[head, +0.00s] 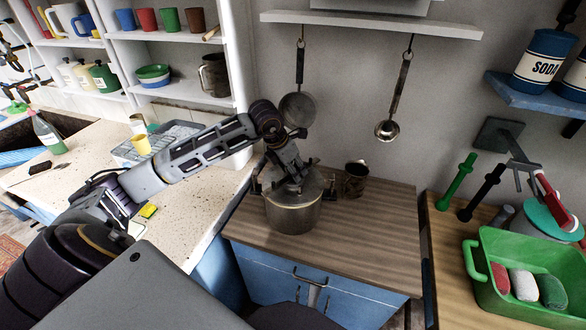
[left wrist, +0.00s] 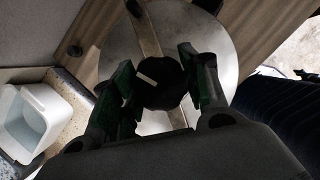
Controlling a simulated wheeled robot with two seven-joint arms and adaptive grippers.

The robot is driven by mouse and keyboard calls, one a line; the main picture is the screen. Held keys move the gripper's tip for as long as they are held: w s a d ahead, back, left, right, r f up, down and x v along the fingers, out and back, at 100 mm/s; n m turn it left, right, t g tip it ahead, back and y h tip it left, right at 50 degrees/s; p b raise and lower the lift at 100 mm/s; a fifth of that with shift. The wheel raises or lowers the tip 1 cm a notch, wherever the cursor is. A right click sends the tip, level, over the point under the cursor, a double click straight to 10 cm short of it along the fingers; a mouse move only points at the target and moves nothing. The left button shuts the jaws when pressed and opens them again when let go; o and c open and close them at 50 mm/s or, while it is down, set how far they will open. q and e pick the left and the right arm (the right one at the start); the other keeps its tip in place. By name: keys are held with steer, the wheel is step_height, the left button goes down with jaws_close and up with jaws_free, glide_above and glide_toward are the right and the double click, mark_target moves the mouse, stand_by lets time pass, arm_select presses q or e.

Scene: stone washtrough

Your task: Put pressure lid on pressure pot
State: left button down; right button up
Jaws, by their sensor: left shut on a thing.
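The metal pressure pot (head: 292,217) stands on the wooden counter top. The round metal pressure lid (head: 311,187) is at the pot's mouth, under my left gripper (head: 290,180); I cannot tell if it is fully seated. In the left wrist view the lid (left wrist: 217,45) shows as a pale disc with a bar across it and a dark knob (left wrist: 163,84) in the middle. My left gripper (left wrist: 165,88) has its two fingers on either side of this knob and is shut on it. My right gripper is not in view.
A dark mug (head: 355,179) stands right of the pot on the wooden counter (head: 375,225). A pan (head: 298,108) and a ladle (head: 386,130) hang on the wall behind. A green tub (head: 490,295) with sponges is at right. The counter's front right is clear.

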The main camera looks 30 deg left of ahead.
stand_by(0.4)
arm_select(q)
steer(key=shift+c, duration=0.9)
jaws_free()
steer(key=shift+r, duration=0.1)
steer(key=shift+r+p, duration=1.65)
steer(key=shift+r, duration=1.75)
